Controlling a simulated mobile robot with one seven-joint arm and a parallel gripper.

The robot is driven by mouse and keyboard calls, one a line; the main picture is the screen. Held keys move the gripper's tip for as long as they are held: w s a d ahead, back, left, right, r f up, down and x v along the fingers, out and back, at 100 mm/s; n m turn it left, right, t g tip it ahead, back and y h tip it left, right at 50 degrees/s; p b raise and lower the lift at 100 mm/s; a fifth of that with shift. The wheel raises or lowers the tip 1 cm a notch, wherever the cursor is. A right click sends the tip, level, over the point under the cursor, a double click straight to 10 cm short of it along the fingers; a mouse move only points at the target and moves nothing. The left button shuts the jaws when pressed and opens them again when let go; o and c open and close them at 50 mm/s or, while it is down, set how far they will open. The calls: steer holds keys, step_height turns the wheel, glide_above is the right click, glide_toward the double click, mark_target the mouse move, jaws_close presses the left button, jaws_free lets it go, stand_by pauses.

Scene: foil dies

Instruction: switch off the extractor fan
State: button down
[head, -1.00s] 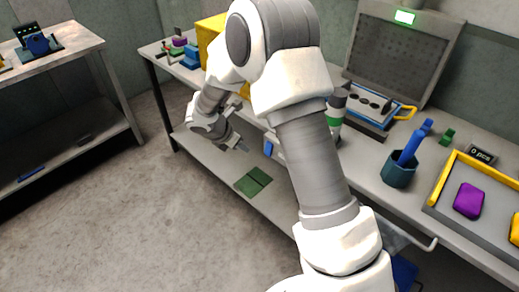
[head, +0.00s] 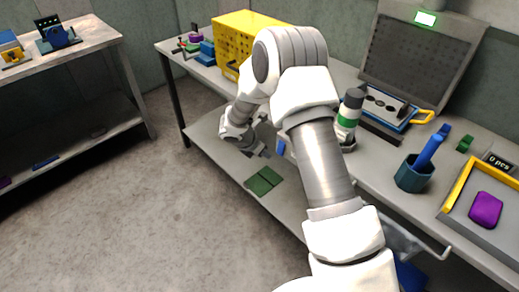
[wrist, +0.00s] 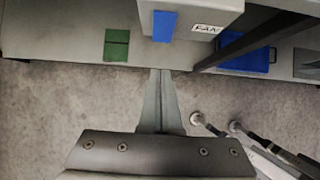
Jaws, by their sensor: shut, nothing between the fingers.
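The extractor fan's dark panel (head: 415,60) stands at the back of the bench, with a lit green indicator (head: 425,18) above it. In the wrist view a blue block (wrist: 164,25) projects from a grey box beside a FAN label (wrist: 207,29). In the head view a bit of blue (head: 281,147) shows at the bench front, mostly hidden by my arm. My gripper (head: 264,153) is shut and empty in front of the bench, below its top. In the wrist view its fingertips (wrist: 161,72) point toward the blue block; contact is not visible.
A green pad (head: 264,180) lies on the lower shelf (head: 215,140). A bottle (head: 349,115), a blue-handled tool in a cup (head: 412,174), a yellow-edged tray (head: 462,187) and a yellow crate (head: 232,48) stand on the bench. Floor (head: 130,220) is clear at left.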

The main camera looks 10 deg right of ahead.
mark_target(280, 150)
steer(key=shift+w+d+f, duration=0.35)
steer(key=shift+w+d, duration=0.1)
steer(key=shift+d, duration=0.2)
steer(key=shift+w+d+f, duration=0.3)
steer(key=shift+w+d, duration=0.2)
steer(key=shift+d, duration=0.1)
steer(key=shift+w+d+f, duration=0.35)
steer(key=shift+w+d, duration=0.1)
steer(key=shift+d, duration=0.2)
steer(key=shift+f, duration=0.1)
steer(key=b, duration=0.1)
steer(key=f+b, duration=0.1)
steer(key=b, duration=0.1)
steer(key=shift+w+d+t+h, duration=0.1)
steer(key=shift+d+t+h, duration=0.05)
steer(key=shift+t+h, duration=0.2)
steer(key=shift+r, duration=0.3)
steer(key=shift+d+r, duration=0.1)
steer(key=shift+r+p, duration=0.65)
steer(key=shift+r, duration=0.2)
